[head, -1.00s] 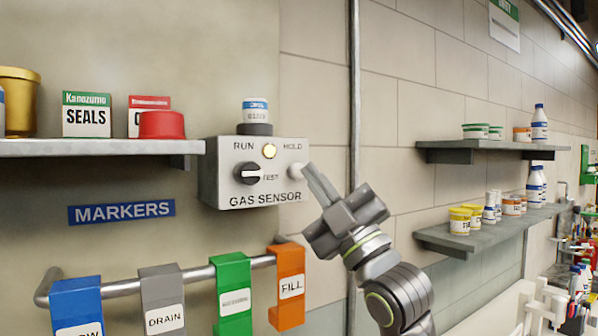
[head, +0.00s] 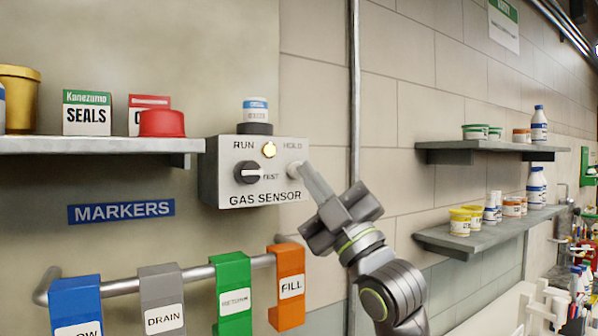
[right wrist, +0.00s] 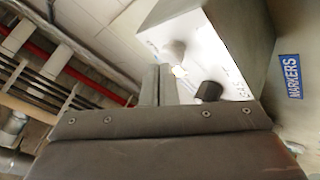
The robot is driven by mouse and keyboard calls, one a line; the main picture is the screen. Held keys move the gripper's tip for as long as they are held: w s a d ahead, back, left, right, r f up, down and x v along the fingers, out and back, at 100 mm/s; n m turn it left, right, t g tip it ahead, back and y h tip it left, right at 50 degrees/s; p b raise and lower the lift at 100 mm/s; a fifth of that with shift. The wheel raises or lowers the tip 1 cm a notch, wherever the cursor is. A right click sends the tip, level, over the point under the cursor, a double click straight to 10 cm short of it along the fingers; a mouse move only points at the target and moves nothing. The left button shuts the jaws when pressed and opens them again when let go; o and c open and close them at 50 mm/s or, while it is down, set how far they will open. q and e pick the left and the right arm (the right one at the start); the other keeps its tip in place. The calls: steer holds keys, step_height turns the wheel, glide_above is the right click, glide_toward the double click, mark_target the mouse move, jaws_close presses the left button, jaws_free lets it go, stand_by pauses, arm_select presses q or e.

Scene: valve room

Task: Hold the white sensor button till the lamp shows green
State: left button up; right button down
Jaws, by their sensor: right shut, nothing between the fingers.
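The grey gas sensor box (head: 222,178) is on the wall, with a black knob set near TEST and a lamp (head: 269,150) glowing pale yellow, not green. The white sensor button (head: 293,170) is under the word HOLD at the box's right edge; it also shows in the right wrist view (right wrist: 174,51). My right gripper (head: 305,168) is shut and empty, its fingertips right at the button in the head view. In the right wrist view the fingertips (right wrist: 158,68) are just below the button; I cannot tell whether they touch it. My left gripper is out of view.
A shelf (head: 90,146) with boxes and a red cap is left of the sensor. A rail (head: 125,287) with coloured markers runs below it. A vertical pipe (head: 354,90) and two more shelves (head: 480,236) are to the right.

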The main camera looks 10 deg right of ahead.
steer(key=shift+w+a, duration=0.15)
steer(key=shift+w, duration=0.2)
stand_by(1.6)
steer(key=shift+s, duration=0.1)
steer(key=shift+s+d, duration=0.3)
steer(key=shift+s, duration=0.4)
steer(key=s, duration=0.1)
steer(key=s+d+p, duration=0.1)
steer(key=s, duration=0.2)
steer(key=shift+s+d, duration=0.35)
